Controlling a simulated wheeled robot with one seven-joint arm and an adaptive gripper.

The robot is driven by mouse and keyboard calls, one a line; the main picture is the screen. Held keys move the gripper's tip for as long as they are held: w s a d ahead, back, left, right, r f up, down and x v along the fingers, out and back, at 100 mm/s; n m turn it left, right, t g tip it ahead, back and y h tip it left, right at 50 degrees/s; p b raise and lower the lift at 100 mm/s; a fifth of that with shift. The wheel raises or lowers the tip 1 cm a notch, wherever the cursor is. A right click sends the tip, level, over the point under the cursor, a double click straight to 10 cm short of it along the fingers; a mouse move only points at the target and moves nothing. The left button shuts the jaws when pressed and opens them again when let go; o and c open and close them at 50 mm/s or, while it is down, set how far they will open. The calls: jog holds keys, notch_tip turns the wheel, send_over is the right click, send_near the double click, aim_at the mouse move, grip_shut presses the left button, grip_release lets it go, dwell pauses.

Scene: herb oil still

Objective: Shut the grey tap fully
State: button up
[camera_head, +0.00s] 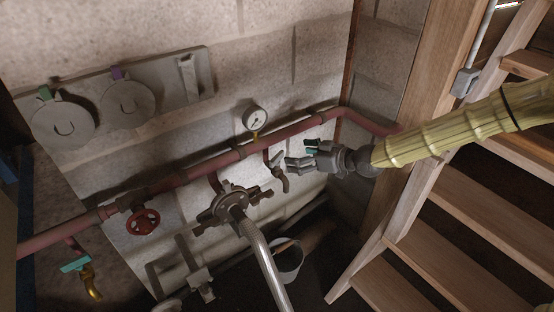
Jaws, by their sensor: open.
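The grey tap (278,160) hangs from the red pipe below the pressure gauge, with its dark spout bent downward. A small pale grey lever shows at its top, close to my fingertips. My gripper (299,153) comes in from the right and points left at the tap. Its jaws are open, one finger above the other, with a teal patch at the upper finger. The fingers are just right of the lever; I cannot tell whether they touch it. The lever's exact angle is hard to read at this size.
The red pipe (190,175) runs along the block wall with a gauge (256,121) and a red handwheel (143,222). A teal-handled brass tap (88,279) is at lower left. A hose (263,262) and bucket (289,262) are below. Wooden stairs (440,235) stand right.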

aim_at(278, 156)
jog(key=shift+n, duration=0.3)
jog(key=x, duration=0.6)
jog(key=f+x, duration=0.1)
jog(key=x, duration=0.3)
jog(key=shift+d, duration=0.3)
jog(key=shift+c, duration=0.3)
jog(key=c, duration=1)
